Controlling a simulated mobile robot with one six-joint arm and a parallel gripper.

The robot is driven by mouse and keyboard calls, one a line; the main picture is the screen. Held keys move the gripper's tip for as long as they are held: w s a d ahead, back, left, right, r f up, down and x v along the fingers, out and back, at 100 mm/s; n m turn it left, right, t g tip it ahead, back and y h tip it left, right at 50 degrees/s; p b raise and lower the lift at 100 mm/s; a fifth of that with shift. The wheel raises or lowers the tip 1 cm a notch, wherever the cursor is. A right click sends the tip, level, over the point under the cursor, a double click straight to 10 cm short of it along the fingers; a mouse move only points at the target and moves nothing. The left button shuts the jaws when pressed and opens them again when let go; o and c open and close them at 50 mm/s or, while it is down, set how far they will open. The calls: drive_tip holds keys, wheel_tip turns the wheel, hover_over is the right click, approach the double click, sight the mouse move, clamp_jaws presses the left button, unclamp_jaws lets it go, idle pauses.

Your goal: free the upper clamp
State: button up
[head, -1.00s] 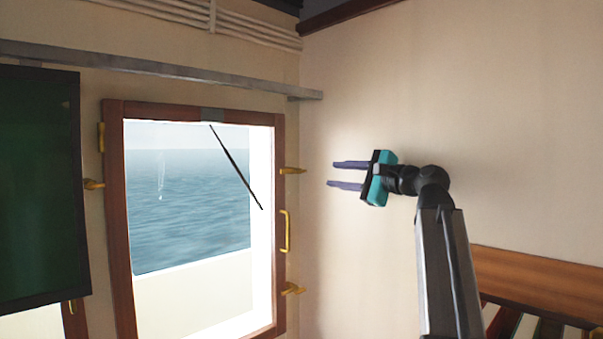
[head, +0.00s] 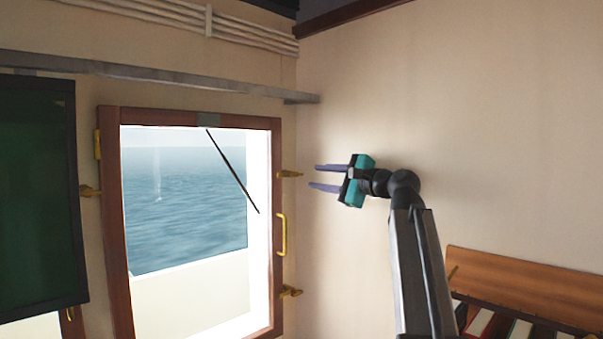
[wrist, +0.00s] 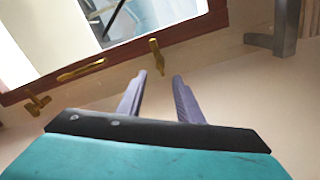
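The upper clamp (head: 290,174) is a small brass lever on the right side of the brown window frame (head: 277,250). In the wrist view the upper clamp (wrist: 156,57) stands just beyond my fingertips, nearly in line with the gap between them. My gripper (head: 314,177) has a teal body and two purple fingers. It is open and empty, to the right of the clamp in the head view, with its fingers pointing left towards it. My gripper (wrist: 159,75) shows its fingers apart in the wrist view, with a visible gap to the clamp.
Below the clamp are a brass handle (head: 282,235) and a lower clamp (head: 291,292). A grey rail (head: 180,80) runs above the window. A dark green screen (head: 38,190) hangs at left. A wooden rack (head: 530,290) stands at lower right. The wall around my gripper is bare.

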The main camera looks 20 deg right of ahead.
sight(299, 175)
drive_tip(key=p+x, duration=0.2)
drive_tip(key=x, duration=0.6)
drive_tip(key=shift+w+p, duration=0.2)
drive_tip(key=shift+p, duration=0.15)
clamp_jaws()
